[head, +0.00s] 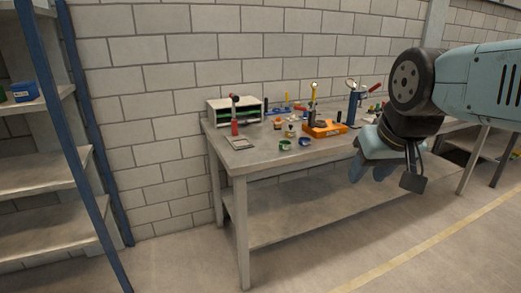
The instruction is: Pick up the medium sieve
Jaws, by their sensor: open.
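No sieve can be told for certain at this distance. Two small round items stand near the front edge of the workbench (262,162): a green-rimmed one (285,145) and a blue one (304,142) to its right. They may be sieves, cups or rolls; I cannot tell, nor judge their sizes. My gripper (369,173) hangs from my arm at the right, pointing down. It is open, with nothing seen between its fingers, and appears in front of the bench, right of the small items. My arm hides part of the bench's right side.
An orange tray (325,129), a red-and-black tool (234,116), an open organizer (236,108) and a flat grey item (239,142) are on the bench. Blue-posted shelving (48,172) stands at left, holding a blue bin (23,90). Floor before the bench is clear.

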